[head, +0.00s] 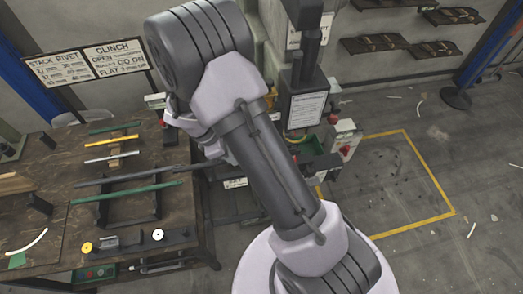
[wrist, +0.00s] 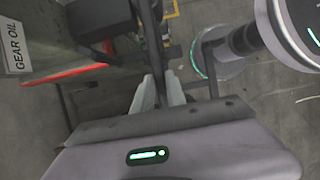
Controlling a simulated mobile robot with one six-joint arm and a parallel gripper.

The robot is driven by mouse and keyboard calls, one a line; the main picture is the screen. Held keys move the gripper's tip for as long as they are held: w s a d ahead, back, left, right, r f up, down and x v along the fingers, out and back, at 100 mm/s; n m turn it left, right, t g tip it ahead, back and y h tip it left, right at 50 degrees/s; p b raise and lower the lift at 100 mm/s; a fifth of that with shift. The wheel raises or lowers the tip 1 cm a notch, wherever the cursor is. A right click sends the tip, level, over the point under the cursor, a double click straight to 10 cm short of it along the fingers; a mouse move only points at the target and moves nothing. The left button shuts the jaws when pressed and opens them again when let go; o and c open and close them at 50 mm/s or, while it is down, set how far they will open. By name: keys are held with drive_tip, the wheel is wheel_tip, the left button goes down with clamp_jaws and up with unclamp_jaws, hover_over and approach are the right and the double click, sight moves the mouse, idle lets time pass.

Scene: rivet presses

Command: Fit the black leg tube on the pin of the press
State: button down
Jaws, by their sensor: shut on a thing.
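My gripper (wrist: 160,93) is shut on a dark tube, the black leg tube (wrist: 157,65), which runs up the wrist view between the two pale fingers. In the head view my arm hides the fingers. A long dark tube (head: 120,178) there reaches left from behind my arm, above the bench; it looks like the held one. The press (head: 307,105) stands right of my arm, dark with a white label plate. Its pin cannot be made out, and I cannot tell whether the tube touches it.
The wooden bench (head: 40,150) at left bears yellow and green tubes (head: 125,192) and a dark rack. Signs (head: 88,62) stand behind it. A control box with a red button (head: 344,142) is beside the press. A yellow-outlined floor area (head: 400,180) is clear at right.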

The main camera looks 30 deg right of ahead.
idle(0.3)
drive_tip(key=c, duration=1.3)
unclamp_jaws()
drive_tip(key=p+v, duration=0.4)
drive_tip(key=v, duration=1.3)
drive_tip(key=shift+r, duration=0.3)
